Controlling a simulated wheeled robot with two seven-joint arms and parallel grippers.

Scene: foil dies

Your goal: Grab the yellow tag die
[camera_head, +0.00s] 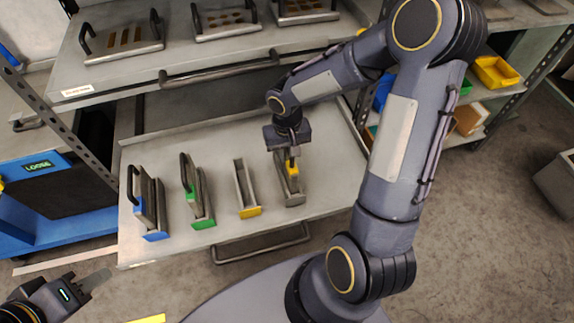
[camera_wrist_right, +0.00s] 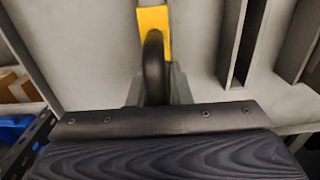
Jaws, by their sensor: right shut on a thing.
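The yellow tag die (camera_head: 292,168) stands in the rightmost slot holder (camera_head: 293,199), a grey-fronted one, on the pulled-out shelf. My right gripper (camera_head: 292,152) is above it and shut on its handle.
Left of it is an empty yellow-fronted holder (camera_head: 246,192). Further left stand a green-fronted holder (camera_head: 204,222) and a blue-fronted holder (camera_head: 155,236), each with a handled die. An upper shelf (camera_head: 160,75) holds more dies. A blue LOOSE bin (camera_head: 40,167) stands at the left.

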